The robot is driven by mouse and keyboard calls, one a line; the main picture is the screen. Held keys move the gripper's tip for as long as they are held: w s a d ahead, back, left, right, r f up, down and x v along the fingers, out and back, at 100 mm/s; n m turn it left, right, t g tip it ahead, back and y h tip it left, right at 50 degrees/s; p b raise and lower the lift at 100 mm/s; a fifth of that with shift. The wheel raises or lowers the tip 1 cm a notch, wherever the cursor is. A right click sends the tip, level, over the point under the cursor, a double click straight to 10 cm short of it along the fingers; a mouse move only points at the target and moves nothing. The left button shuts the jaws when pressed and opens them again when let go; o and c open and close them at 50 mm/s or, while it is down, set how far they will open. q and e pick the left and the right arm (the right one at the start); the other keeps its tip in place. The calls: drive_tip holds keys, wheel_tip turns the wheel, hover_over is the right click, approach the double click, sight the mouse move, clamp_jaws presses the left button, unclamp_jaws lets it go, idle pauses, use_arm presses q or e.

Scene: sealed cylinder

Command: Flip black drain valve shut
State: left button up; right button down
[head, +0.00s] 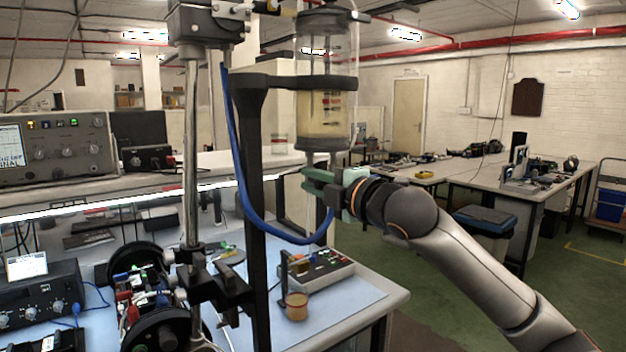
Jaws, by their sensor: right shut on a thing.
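The clear sealed cylinder (326,112) with pale yellow liquid in its lower half is held upright in a black ring on a black post (252,180). My right gripper (318,185), with green fingers, is just below the cylinder's bottom outlet. It is shut at the place of the black drain valve, whose handle is hidden by the fingers, so its position cannot be told. A blue hose (236,145) loops down from the upper left and rises to the gripper. My left gripper is not in view.
A chrome post (192,150) with a black clamp stands at left. Instruments (55,148) fill the left side. Open floor lies at right.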

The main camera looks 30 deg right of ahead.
drive_tip(key=shift+r, duration=0.1)
drive_tip(key=c, duration=0.8)
unclamp_jaws()
drive_tip(key=shift+s+d+b, duration=0.15)
drive_tip(key=shift+s+b, duration=0.85)
drive_tip(key=shift+s, duration=1.1)
drive_tip(key=shift+s+d+b, duration=0.2)
drive_tip(key=shift+s+b, duration=0.75)
drive_tip(key=shift+s, duration=1.1)
drive_tip(key=shift+s+d+b, duration=0.15)
drive_tip(key=shift+s+b, duration=0.85)
drive_tip(key=shift+s, duration=1.1)
